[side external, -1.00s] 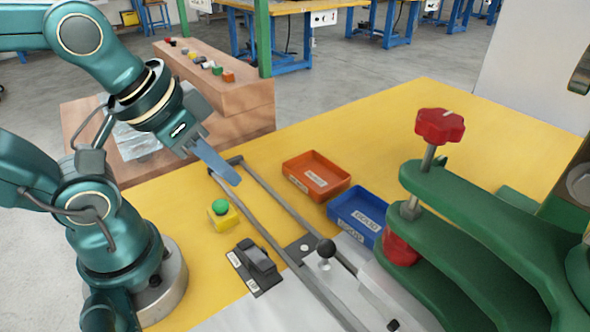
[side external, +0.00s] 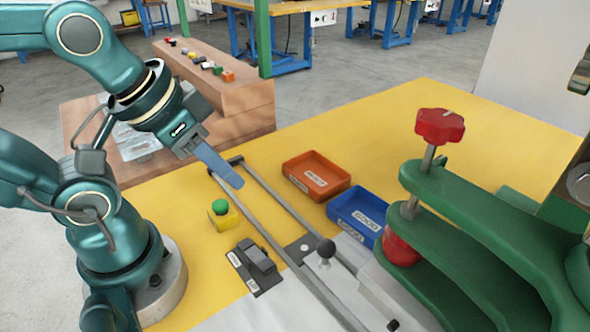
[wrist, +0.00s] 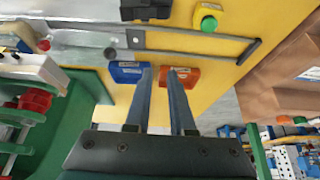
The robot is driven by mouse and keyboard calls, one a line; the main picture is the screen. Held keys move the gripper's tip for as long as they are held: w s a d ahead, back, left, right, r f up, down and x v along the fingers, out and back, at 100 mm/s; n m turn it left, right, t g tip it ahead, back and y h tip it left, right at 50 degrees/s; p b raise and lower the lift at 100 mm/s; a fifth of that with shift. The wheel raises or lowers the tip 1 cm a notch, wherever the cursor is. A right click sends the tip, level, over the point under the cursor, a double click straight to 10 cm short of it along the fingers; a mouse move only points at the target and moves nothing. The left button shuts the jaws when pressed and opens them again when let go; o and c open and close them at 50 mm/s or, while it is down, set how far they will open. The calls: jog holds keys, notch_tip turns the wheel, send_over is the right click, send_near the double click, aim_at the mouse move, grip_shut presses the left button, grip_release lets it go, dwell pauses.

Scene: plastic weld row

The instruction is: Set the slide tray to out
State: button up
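The slide tray (side external: 325,281) is a flat grey metal plate with an upright black ball knob (side external: 326,249). It sits at the near end of two grey rails (side external: 275,190), beside the green clamp press. In the wrist view the tray (wrist: 85,38) lies at the upper left, with the rails running right from it. My gripper (side external: 238,182) hangs over the far end of the rails, well away from the knob. In the wrist view its two blue fingers (wrist: 160,72) are apart with nothing held between them.
An orange bin (side external: 299,184) and a blue bin (side external: 341,220) stand right of the rails. A yellow box with a green button (side external: 220,207) and a black switch block (side external: 257,259) stand left. The green press (side external: 465,205) with a red knob fills the right.

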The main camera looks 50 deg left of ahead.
jog(key=o, duration=0.5)
jog(key=shift+w+d+r+n, duration=0.15)
jog(key=shift+w+r+n, duration=0.15)
jog(key=shift+r, duration=0.1)
jog(key=shift+o, duration=0.2)
jog(key=shift+w+d+r+n+h, duration=0.2)
jog(key=shift+w+d+r, duration=0.15)
jog(key=shift+w, duration=0.2)
jog(key=shift+w+d+r+n+h, duration=0.25)
jog(key=shift+w+d, duration=0.1)
jog(key=shift+w, duration=0.2)
jog(key=g+h, duration=0.1)
jog(key=g, duration=0.4)
send_over(327, 241)
jog(key=a, duration=0.1)
jog(key=shift+n, duration=0.45)
notch_tip(327, 241, down, 8)
jog(key=shift+a+r, duration=0.1)
jog(key=shift+r, duration=0.05)
jog(key=shift+d+f, duration=0.25)
jog(key=shift+f, duration=1.05)
jog(key=shift+d+f, duration=0.25)
jog(key=shift+f, duration=1.05)
grip_shut()
jog(key=shift+r, duration=0.1)
